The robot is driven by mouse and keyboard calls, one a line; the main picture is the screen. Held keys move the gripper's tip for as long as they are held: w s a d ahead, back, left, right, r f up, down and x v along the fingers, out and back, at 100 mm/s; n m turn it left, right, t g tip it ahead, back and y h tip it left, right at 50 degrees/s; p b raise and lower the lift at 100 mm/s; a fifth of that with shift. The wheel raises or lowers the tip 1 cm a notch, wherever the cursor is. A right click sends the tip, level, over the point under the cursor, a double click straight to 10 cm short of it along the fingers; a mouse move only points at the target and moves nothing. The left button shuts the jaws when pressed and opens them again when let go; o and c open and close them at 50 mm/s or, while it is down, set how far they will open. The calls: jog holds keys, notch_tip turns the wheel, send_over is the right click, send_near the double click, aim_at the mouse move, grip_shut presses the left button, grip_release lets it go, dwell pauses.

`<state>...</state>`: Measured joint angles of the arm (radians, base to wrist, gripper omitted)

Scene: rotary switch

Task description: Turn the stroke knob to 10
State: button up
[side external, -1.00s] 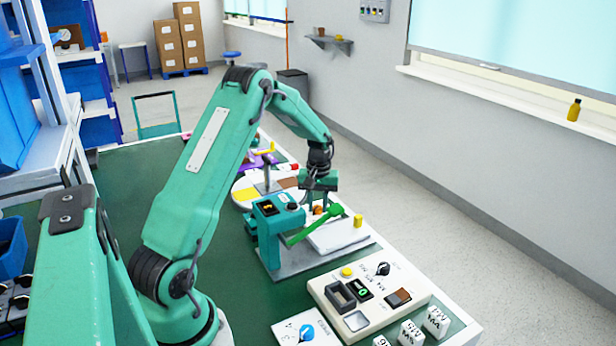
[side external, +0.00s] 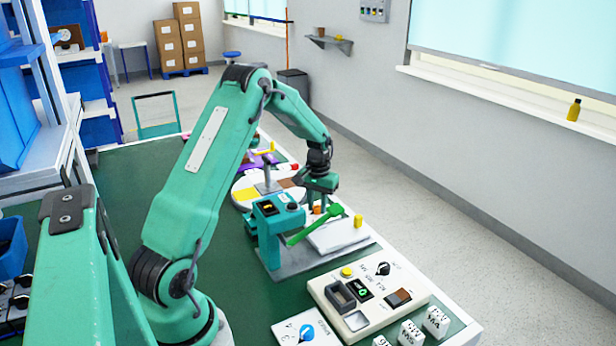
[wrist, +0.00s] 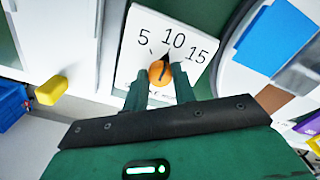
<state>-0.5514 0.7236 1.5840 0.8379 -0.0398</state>
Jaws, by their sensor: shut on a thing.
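In the wrist view, an orange stroke knob (wrist: 160,71) sits on a white dial plate (wrist: 133,58) marked 5, 10 and 15. Its black pointer points up toward the 10. My gripper (wrist: 162,82) is shut on the knob, with one finger on each side. The fingers hide the lower edges of the knob and part of the plate. In the side external view, my gripper (side external: 319,187) is low over the knob, behind the teal device with the green lever. The knob is small and partly hidden there.
A teal device with a green lever (side external: 318,226) stands close in front of my gripper. A yellow peg (side external: 358,220) is to the right. A round tray (side external: 240,188) with coloured sections lies to the left. A control panel (side external: 330,305) is nearer the camera.

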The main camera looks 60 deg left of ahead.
aim_at(319, 207)
jog(key=o, duration=0.9)
jog(key=shift+w+d, duration=0.1)
jog(key=shift+w, duration=0.1)
jog(key=shift+o, duration=0.4)
jog(key=shift+s, duration=0.1)
jog(key=shift+r, duration=0.15)
jog(key=shift+r, duration=3.8)
